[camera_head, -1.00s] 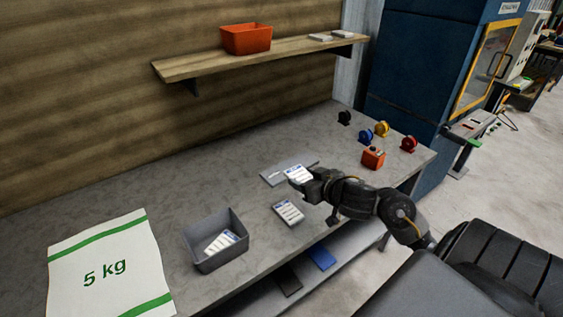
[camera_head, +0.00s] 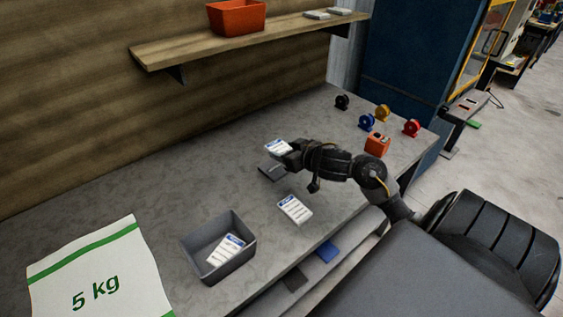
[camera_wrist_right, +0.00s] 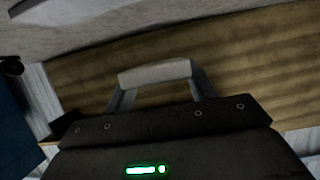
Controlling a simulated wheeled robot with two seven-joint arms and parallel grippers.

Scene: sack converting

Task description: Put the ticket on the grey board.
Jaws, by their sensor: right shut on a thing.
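In the head view my right gripper (camera_head: 287,153) is shut on a white ticket (camera_head: 276,147) with a blue band. It holds the ticket near the back of the board area. The grey board (camera_head: 270,172) shows as a dark, shaded flat piece below the gripper. My arm hides the rest of it, and I cannot tell how high the ticket is above it. In the right wrist view a pale edge (camera_wrist_right: 155,75) lies between the two fingers. My left gripper is not in view.
Another ticket pile (camera_head: 295,209) lies on the grey bench. A grey bin (camera_head: 204,240) holds more tickets. A white 5 kg sack (camera_head: 97,270) lies at front left. A shelf (camera_head: 200,50) runs along the wall.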

